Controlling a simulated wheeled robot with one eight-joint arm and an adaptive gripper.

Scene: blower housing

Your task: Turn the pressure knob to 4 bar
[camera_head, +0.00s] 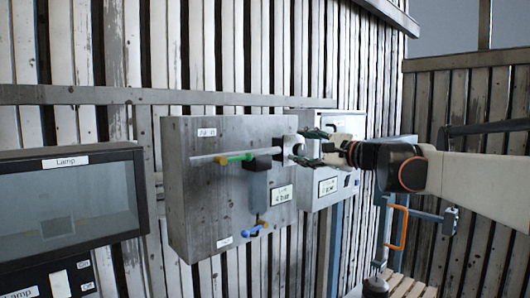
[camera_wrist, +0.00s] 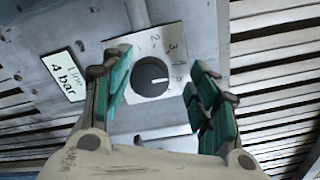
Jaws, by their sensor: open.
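The pressure knob (camera_wrist: 151,75) is a dark round knob with a white pointer mark, on a pale dial plate (camera_wrist: 157,50) with printed numbers. The mark points right in the wrist view, towards small numerals that I cannot read surely; 2 and 3 stand above it. My gripper (camera_wrist: 160,98) is open, its two green-padded fingers on either side of the knob's plate in the picture, apart from the knob.
A "Line 4 bar" label (camera_wrist: 63,77) is beside the dial. The grey box (camera_head: 205,205) carries a pipe with a green part (camera_head: 236,157) and a blue lever (camera_head: 250,231). A second box (camera_head: 346,128) is to its right, and a lamp cabinet (camera_head: 70,205) to its left.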

